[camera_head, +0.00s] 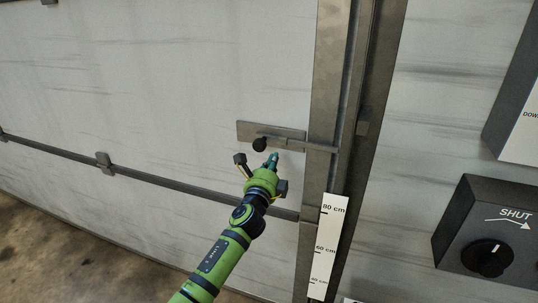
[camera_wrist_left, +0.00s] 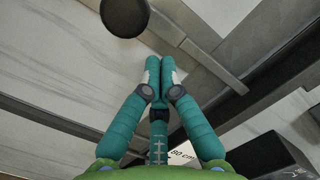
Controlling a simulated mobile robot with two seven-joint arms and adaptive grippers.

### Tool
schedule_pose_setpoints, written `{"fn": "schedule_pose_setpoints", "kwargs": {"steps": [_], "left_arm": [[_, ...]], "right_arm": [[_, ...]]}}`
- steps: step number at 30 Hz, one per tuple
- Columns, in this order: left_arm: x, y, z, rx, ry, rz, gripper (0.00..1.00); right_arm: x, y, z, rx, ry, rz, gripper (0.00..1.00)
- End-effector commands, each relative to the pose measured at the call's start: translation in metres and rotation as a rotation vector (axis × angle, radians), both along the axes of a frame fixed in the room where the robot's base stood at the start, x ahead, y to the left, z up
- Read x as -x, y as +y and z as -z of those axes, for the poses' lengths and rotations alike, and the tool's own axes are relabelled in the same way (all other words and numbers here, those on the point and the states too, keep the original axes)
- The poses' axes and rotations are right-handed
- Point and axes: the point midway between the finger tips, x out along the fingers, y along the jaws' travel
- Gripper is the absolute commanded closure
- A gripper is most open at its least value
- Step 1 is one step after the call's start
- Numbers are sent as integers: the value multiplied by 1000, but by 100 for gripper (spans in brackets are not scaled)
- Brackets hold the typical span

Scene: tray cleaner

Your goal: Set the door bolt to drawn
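The door bolt is a flat grey plate (camera_head: 285,134) on the pale door, with a round black knob (camera_head: 260,144) near its left part. Its bar (camera_head: 320,147) runs right across the door's metal edge strip. The knob (camera_wrist_left: 125,16) and bar (camera_wrist_left: 212,63) also show in the left wrist view. My left gripper (camera_head: 271,158) is just below and right of the knob. In the left wrist view its teal fingers (camera_wrist_left: 160,64) lie together with nothing between them. The knob is beyond the fingertips, apart from them in the picture. My right gripper is not in view.
A white height scale (camera_head: 328,245) hangs below. A dark box (camera_head: 490,225) with a dial marked SHUT is at right. A horizontal rail (camera_head: 150,175) crosses the door.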

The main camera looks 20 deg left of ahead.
Motion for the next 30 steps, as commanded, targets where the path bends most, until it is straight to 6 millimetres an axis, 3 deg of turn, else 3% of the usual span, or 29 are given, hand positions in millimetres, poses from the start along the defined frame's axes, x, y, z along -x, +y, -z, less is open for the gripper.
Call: {"fn": "schedule_pose_setpoints", "kwargs": {"steps": [6,16,25,30], "left_arm": [[-2,12,-6,0,1,0,100],[-2,14,-6,0,1,0,100],[-4,63,-6,-4,1,-4,100],[-4,70,-7,0,0,-1,100]], "right_arm": [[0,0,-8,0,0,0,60],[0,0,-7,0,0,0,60],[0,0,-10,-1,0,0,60],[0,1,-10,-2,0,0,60]]}}
